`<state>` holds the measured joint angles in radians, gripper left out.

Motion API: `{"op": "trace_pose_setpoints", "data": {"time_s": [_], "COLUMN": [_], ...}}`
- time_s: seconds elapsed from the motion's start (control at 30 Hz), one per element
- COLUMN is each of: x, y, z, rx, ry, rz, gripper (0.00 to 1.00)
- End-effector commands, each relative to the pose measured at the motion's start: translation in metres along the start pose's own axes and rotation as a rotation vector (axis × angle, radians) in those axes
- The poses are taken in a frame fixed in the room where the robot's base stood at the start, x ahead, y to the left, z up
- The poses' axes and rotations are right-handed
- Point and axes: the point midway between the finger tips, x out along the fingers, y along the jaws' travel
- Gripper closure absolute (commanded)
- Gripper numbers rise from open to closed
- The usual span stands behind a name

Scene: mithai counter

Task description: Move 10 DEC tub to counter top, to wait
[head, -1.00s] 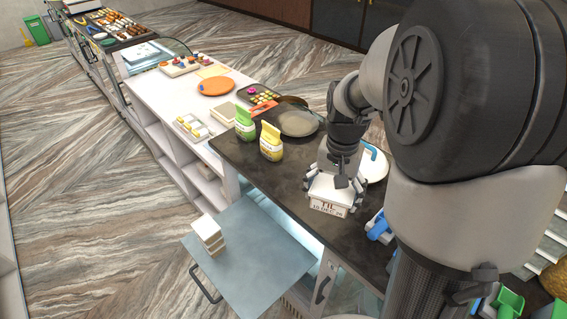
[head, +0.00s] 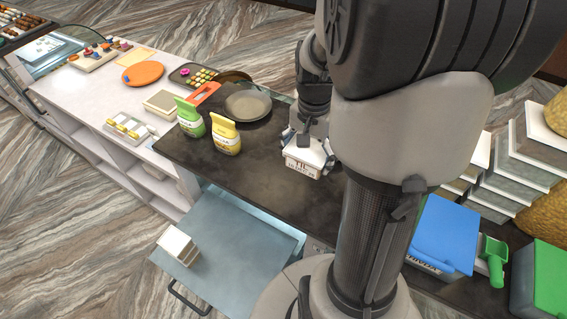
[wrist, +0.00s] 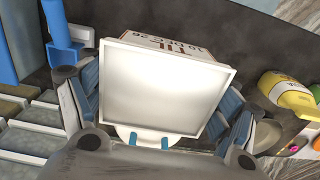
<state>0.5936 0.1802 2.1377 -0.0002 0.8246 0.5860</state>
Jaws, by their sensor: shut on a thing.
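The white tub (head: 302,166) has a front label reading TIL with a small date line under it. In the wrist view the tub (wrist: 165,88) shows its pale square lid, and part of the label, seemingly 10 DEC, shows upside down on its side. My gripper (head: 309,150) is shut on the tub, with a finger on each side of it. The tub is at the dark counter top (head: 255,178); I cannot tell whether it rests there or hangs just above.
Green (head: 190,118) and yellow (head: 226,136) packets and a round pan (head: 248,104) stand left of the tub. A grey-blue pulled-out panel (head: 235,235) below carries a small white stack (head: 176,246). A blue-lidded box (head: 442,235) is at right. Bare counter lies in front of the packets.

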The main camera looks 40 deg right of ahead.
Motion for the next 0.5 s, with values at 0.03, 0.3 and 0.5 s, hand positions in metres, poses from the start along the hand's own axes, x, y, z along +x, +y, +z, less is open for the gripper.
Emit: {"op": "trace_pose_setpoints", "data": {"time_s": [0.03,0.3,0.5], "x": [0.015,0.081,0.099], "y": [0.001,0.000,-0.001], "z": [0.001,0.001,0.000], "rx": [0.000,-0.001,-0.001], "ry": [-0.006,-0.003,0.000], "rz": [0.004,0.002,0.000], "gripper": [0.47,0.47,0.47]}}
